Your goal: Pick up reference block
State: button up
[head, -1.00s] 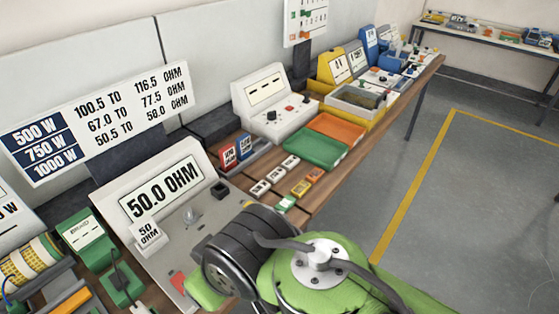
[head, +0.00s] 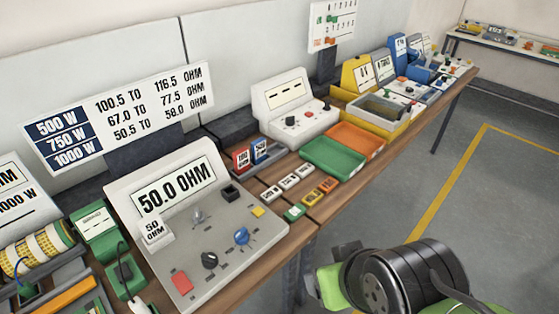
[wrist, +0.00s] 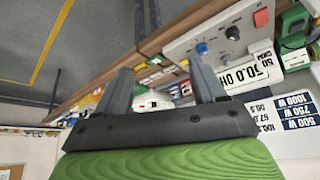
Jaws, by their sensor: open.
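A small white block labelled 50 OHM (head: 155,230) stands at the left edge of the meter console (head: 180,262), beside its 50.0 OHM display. A red block (head: 241,158) and a blue block (head: 260,149), both with labels, stand upright farther along the bench; which one is the reference block is not clear. My gripper (wrist: 160,66) is open and empty in the wrist view, its two fingers apart. That view shows the console (wrist: 225,35) and the 50 OHM label (wrist: 264,54) upside down, beyond and to the right of the fingers.
Several small white, yellow, orange and green pieces (head: 288,182) lie on the bench. Green (head: 333,155) and orange (head: 356,138) trays sit behind them. A white instrument (head: 295,107) stands against the wall panel. The floor (head: 430,165) right of the bench is open.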

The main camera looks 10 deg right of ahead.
aim_at(153, 228)
jog(key=j+u, duration=0.4)
jog(key=i+j+u, duration=0.15)
jog(key=u, duration=0.25)
jog(key=i+j+u, duration=0.15)
jog(key=j+u, duration=0.2)
jog(key=i+j+u, duration=0.15)
jog(key=u, duration=0.25)
